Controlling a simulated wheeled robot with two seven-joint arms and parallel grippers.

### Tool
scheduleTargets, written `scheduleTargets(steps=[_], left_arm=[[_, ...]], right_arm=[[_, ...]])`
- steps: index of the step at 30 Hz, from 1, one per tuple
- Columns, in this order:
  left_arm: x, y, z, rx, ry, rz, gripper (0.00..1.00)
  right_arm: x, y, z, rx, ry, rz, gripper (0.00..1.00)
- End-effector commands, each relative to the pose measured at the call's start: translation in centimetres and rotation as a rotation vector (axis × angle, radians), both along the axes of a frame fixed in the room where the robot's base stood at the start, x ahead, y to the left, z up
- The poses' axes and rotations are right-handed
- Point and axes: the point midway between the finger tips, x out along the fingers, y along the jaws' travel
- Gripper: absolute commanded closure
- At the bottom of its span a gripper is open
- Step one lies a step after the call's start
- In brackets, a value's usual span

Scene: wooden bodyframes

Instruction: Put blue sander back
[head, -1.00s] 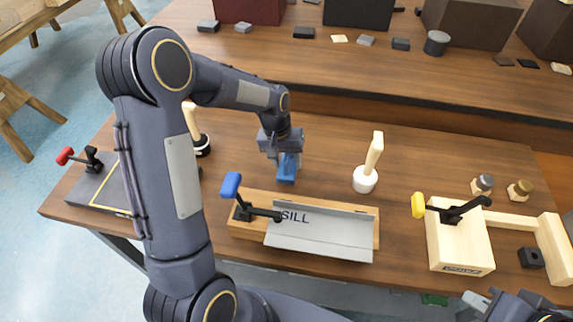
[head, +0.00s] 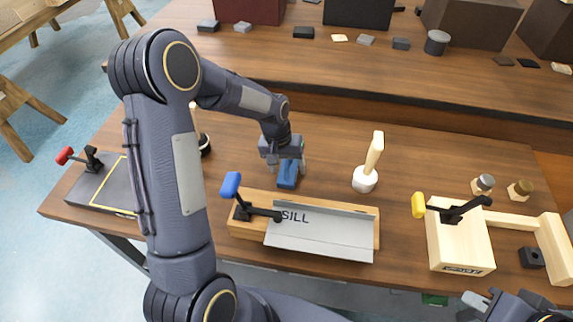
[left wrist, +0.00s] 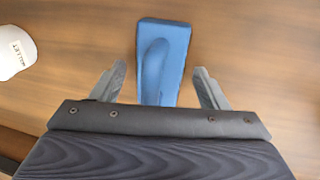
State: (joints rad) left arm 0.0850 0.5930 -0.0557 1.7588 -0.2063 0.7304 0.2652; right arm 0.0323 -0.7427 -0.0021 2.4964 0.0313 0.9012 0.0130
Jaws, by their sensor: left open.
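The blue sander (head: 288,177) lies on the wooden table behind the sill jig. In the left wrist view the blue sander (left wrist: 163,60) lies lengthwise between and beyond the fingertips, with its raised grip on top. My left gripper (head: 286,160) is just above the sander, pointing down. In the left wrist view its two fingers (left wrist: 160,90) are spread apart, one on each side of the sander with gaps, gripping nothing. My right gripper (head: 478,300) shows only in part at the bottom right corner; its fingers are too cut off to judge.
The sill jig (head: 320,234) with a blue-handled clamp (head: 231,185) stands in front of the sander. A yellow-handled clamp fixture (head: 458,235) is further right. A dark board (head: 103,190) with a red-handled clamp lies left.

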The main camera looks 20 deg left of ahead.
Motion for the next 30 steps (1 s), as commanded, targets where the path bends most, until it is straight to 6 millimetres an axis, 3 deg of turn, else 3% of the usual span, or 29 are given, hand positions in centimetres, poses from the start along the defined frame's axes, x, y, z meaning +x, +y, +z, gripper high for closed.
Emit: scheduleTargets(steps=[5, 19, 24, 30], left_arm=[[0.1, 0.2, 1.5, 0.000, -0.005, 0.001, 0.32], [-0.4, 1.8, 10.5, 0.000, -0.005, 0.001, 0.32], [-0.5, 2.0, 11.9, -0.001, -0.001, 0.000, 0.32], [-0.6, 2.1, 12.1, -0.001, 0.000, 0.000, 0.32]], right_arm=[[0.0, 0.0, 0.2, 0.000, 0.000, 0.000, 1.00], [0.0, 0.0, 0.1, 0.000, 0.000, 0.000, 1.00], [0.0, 0.0, 0.1, 0.000, 0.000, 0.000, 1.00], [0.0, 0.0, 0.1, 0.000, 0.000, 0.000, 1.00]])
